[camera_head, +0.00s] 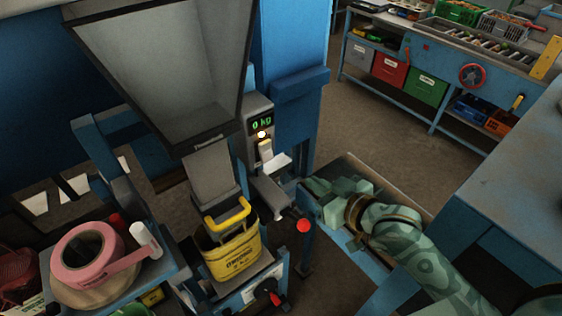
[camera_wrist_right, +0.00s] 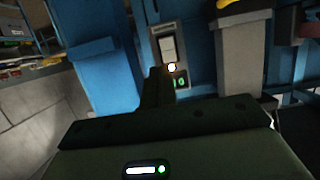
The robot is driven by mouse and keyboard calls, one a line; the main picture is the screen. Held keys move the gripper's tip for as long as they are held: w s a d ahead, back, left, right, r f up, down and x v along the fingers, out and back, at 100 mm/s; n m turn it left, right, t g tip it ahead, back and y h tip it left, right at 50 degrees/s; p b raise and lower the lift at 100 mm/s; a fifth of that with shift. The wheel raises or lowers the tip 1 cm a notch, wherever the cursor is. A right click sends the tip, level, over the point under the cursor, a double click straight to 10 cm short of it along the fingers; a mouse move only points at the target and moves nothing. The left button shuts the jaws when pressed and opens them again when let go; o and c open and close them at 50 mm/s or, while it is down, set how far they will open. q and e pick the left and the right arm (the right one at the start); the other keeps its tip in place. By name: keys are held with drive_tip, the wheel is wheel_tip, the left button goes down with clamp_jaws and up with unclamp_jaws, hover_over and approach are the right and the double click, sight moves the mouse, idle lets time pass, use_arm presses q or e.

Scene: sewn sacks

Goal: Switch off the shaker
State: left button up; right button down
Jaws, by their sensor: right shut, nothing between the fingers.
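The shaker's hopper (camera_head: 165,60) is a grey metal funnel with a chute below it. Beside the chute stands a grey control box (camera_head: 255,115) with a green display reading 0 kg, a lit lamp (camera_head: 261,134) and a pale switch plate (camera_head: 265,149). The box also shows in the right wrist view, with the pale plate (camera_wrist_right: 167,48), lit lamp (camera_wrist_right: 172,67) and green display (camera_wrist_right: 181,82). My right gripper (camera_head: 300,189) is shut and empty, to the right of and below the box, apart from it. Its dark fingers (camera_wrist_right: 154,88) point toward the box.
A yellow bucket (camera_head: 232,250) stands under the chute. A red knob (camera_head: 304,226) is just below my right gripper. A pink tape roll (camera_head: 88,250) lies at the lower left. A blue bench (camera_head: 510,190) stands at the right; open floor lies behind.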

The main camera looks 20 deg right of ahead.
sight(272, 158)
drive_tip(key=x, duration=1.4)
drive_tip(key=shift+p, duration=0.35)
drive_tip(key=shift+w+a+f+t+b, duration=0.1)
drive_tip(key=shift+w+f+t+b, duration=0.25)
drive_tip(key=shift+b, duration=0.6)
